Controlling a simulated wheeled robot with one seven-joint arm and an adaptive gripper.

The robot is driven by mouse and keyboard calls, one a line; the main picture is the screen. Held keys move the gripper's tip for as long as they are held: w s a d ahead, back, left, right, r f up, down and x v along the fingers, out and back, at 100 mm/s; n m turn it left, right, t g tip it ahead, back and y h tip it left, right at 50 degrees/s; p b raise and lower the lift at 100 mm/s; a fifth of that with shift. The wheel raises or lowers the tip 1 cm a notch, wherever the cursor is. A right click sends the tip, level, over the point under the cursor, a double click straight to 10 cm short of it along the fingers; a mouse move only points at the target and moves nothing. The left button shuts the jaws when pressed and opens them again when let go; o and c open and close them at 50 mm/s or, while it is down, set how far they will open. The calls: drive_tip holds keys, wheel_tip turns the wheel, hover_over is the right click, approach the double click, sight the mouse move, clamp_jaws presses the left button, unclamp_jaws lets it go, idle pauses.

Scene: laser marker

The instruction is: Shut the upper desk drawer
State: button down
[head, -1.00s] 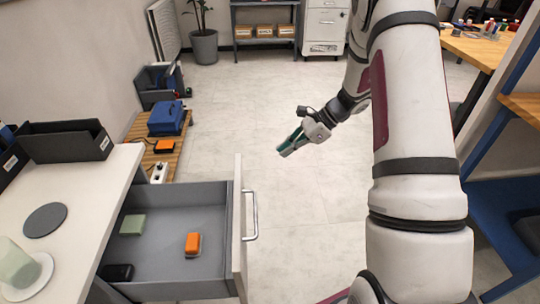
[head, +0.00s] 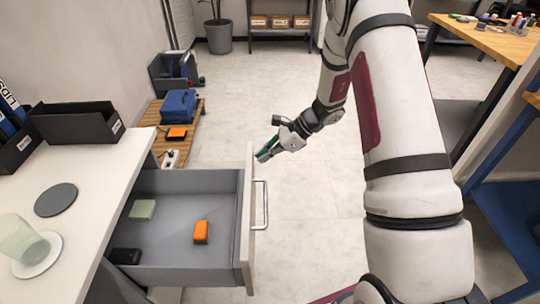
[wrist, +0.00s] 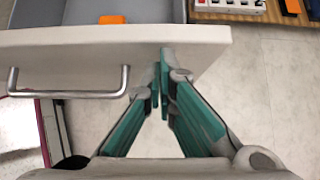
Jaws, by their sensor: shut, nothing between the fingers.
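The upper desk drawer (head: 185,181) is pulled out from the white desk (head: 75,182) in the head view. Its white front panel (head: 246,222) carries a metal bar handle (head: 262,204). An orange block (head: 201,232), a green block (head: 142,210) and a black item (head: 125,256) lie inside. My gripper (head: 262,156) is shut and empty, near the far end of the front panel. In the wrist view the shut fingertips (wrist: 164,55) overlap the panel edge, to the right of the handle (wrist: 70,94). I cannot tell whether they touch the panel.
A slatted wooden platform (head: 190,133) with a blue case (head: 179,106) and a white power strip (head: 170,159) stands beyond the drawer. A black bin (head: 76,123), a grey disc (head: 55,200) and a cup (head: 22,240) are on the desk. Floor right of the drawer is clear.

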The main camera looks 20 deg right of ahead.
drive_tip(key=shift+a, duration=0.15)
drive_tip(key=w+a, duration=0.3)
drive_tip(key=a, duration=0.7)
drive_tip(key=w+a, duration=0.3)
drive_tip(key=a, duration=0.7)
drive_tip(key=w+a+b, duration=0.1)
drive_tip(key=w+a, duration=0.3)
drive_tip(key=a, duration=0.6)
drive_tip(key=shift+a, duration=0.4)
